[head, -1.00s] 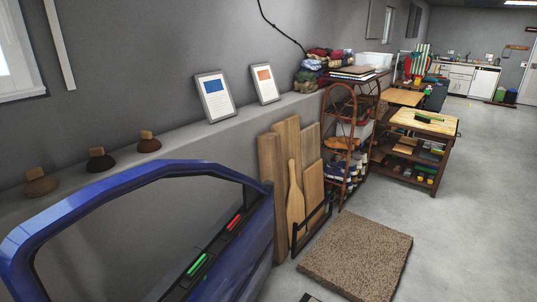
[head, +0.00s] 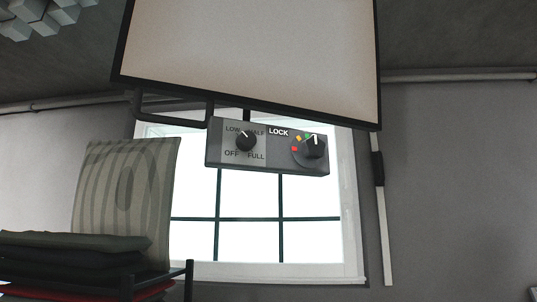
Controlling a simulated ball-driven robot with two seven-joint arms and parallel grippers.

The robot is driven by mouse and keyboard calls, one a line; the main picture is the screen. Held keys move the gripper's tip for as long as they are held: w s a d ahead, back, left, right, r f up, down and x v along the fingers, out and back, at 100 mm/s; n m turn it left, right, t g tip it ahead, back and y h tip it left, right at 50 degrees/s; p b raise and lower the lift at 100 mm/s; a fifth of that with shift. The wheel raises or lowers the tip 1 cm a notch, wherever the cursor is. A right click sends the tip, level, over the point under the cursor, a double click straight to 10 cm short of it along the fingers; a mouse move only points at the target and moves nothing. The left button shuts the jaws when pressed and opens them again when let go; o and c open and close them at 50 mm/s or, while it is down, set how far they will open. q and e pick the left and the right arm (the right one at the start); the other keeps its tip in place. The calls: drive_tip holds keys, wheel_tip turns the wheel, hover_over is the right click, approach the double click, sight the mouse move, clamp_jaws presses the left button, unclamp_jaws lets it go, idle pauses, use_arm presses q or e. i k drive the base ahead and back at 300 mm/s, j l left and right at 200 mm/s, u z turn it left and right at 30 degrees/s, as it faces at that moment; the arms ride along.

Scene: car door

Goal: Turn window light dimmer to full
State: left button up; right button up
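The window light dimmer is a black knob (head: 245,141) on the left half of a grey control box (head: 225,159). The labels LOW, HALF, OFF and FULL surround the knob. Its white pointer mark appears to point up and left, toward LOW. A second, larger black knob (head: 316,147) sits on the right half, beside the word LOCK, with green, yellow and red marks around it. Its white mark points about straight up. The box hangs below a light panel (head: 250,50). Neither of my grippers is in view.
A bright window (head: 270,240) with dark bars is behind the box. A striped cushion (head: 125,200) stands at the left above dark folded cloth (head: 70,255) and a black rack rail (head: 188,280). A pale vertical strip (head: 382,225) runs down the right wall.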

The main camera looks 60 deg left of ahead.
sight(246, 140)
drive_tip(key=u, duration=1.8)
